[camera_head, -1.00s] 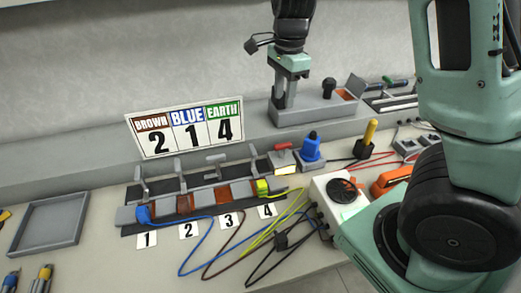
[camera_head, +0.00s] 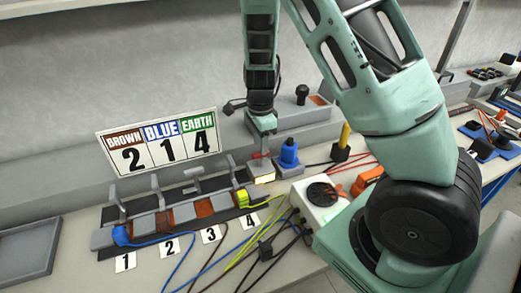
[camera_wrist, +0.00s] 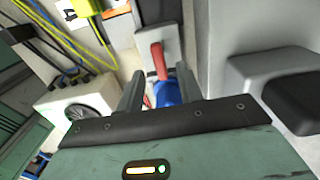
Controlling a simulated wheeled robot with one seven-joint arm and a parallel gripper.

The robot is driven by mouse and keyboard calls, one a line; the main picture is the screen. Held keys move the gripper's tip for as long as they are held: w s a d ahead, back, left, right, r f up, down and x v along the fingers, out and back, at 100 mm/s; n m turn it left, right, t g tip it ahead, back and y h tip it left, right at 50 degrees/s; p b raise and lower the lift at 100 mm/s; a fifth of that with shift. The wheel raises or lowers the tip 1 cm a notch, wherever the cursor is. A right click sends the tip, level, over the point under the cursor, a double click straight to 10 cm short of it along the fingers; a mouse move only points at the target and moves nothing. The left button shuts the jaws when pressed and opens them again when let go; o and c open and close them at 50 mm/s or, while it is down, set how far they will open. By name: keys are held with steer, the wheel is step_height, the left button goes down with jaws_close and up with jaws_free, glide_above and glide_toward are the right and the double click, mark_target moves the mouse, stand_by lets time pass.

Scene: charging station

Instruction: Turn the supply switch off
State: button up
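The supply switch (camera_head: 260,167) is a small grey box with a red lever and a glowing pale yellow front, right of the terminal row in the head view. In the wrist view its grey plate (camera_wrist: 153,37) and red lever (camera_wrist: 159,62) show ahead of my fingers. My gripper (camera_head: 263,139) hangs just above the switch in the head view and partly hides the lever. In the wrist view my gripper (camera_wrist: 158,88) is open, its two fingers apart with the lever's near end between or just beyond them. I cannot tell whether they touch it.
A blue plug (camera_head: 289,153) stands close right of the switch. A white box with a round black dial (camera_head: 318,196) is in front of it. A sign (camera_head: 160,144) stands behind the clamp row. Loose cables (camera_head: 240,250) lie in front. A grey ledge (camera_head: 310,120) runs behind.

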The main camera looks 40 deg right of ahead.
steer(key=shift+f, duration=1.45)
steer(key=shift+c, duration=0.3)
jaws_close()
